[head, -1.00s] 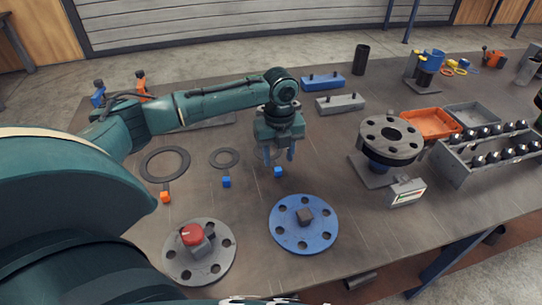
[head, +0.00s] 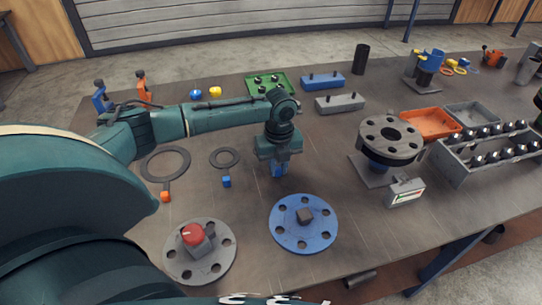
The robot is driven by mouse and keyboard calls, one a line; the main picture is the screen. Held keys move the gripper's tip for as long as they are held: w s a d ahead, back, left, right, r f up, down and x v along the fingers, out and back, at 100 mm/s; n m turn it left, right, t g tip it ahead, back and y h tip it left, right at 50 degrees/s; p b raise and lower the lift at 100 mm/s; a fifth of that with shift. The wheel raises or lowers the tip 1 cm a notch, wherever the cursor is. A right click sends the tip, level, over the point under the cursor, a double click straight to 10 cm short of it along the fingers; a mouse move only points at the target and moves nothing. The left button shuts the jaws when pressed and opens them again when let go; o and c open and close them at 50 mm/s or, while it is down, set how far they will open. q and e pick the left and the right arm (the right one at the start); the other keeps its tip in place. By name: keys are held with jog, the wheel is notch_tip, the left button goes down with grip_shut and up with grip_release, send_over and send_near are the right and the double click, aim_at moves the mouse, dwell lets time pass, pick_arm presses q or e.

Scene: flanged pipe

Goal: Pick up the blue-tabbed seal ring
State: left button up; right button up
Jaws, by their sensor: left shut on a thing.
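My left gripper (head: 279,168) points down at the middle of the table and is shut on a small blue tab (head: 278,172). The ring belonging to this tab is not visible; my gripper and wrist cover that spot. Another grey seal ring (head: 212,158) with a blue tab (head: 227,182) lies flat just to the left. A larger dark ring (head: 148,170) with an orange tab (head: 165,197) lies farther left. My right gripper is not in view.
A blue flange disc (head: 285,232) lies in front of the gripper, and a grey disc with a red knob (head: 192,235) at front left. A flanged pipe stand (head: 392,138) stands to the right. A green tray (head: 286,80) and blue and grey blocks lie behind.

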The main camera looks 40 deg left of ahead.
pick_arm(q)
grip_shut()
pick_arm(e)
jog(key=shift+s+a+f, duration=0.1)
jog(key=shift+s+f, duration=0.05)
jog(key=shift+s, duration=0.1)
pick_arm(q)
notch_tip(320, 180, up, 10)
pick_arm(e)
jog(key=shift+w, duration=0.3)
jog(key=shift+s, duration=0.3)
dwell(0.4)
